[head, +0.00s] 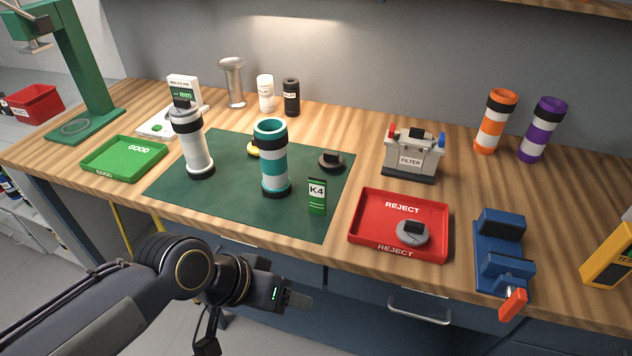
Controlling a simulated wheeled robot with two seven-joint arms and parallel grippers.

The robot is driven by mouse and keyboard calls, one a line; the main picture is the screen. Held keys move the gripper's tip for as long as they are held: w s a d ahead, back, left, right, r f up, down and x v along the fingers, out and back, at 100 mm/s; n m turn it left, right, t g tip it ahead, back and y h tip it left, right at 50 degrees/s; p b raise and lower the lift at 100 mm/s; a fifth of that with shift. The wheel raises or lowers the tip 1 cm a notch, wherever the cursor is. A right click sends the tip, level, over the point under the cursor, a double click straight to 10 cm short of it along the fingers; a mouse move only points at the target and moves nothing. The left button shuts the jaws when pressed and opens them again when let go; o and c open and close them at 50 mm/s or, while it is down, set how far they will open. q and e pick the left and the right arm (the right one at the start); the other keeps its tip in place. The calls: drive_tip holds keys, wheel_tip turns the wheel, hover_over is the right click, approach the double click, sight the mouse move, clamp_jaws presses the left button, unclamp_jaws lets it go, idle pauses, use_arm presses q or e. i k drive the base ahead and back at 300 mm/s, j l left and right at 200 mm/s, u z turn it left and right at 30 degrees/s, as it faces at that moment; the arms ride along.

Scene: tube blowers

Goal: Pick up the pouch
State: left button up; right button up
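A small green packet labelled K4 (317,197) stands upright on the dark green mat (230,206), near its front right corner. It is the thing most like a pouch, but I cannot tell its material. My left gripper (302,300) is in front of the bench's front edge, below and nearer than the packet, and does not touch it. Its fingers point right and I cannot tell whether they are parted. My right gripper is not in view.
The red reject tray (357,226) is right of the packet, holding a grey disc (412,233). A blue vise (501,250) stands farther right. The green tray (123,158) is left.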

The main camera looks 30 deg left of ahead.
sight(317, 187)
drive_tip(key=k+j+u, duration=0.15)
drive_tip(key=u, duration=0.7)
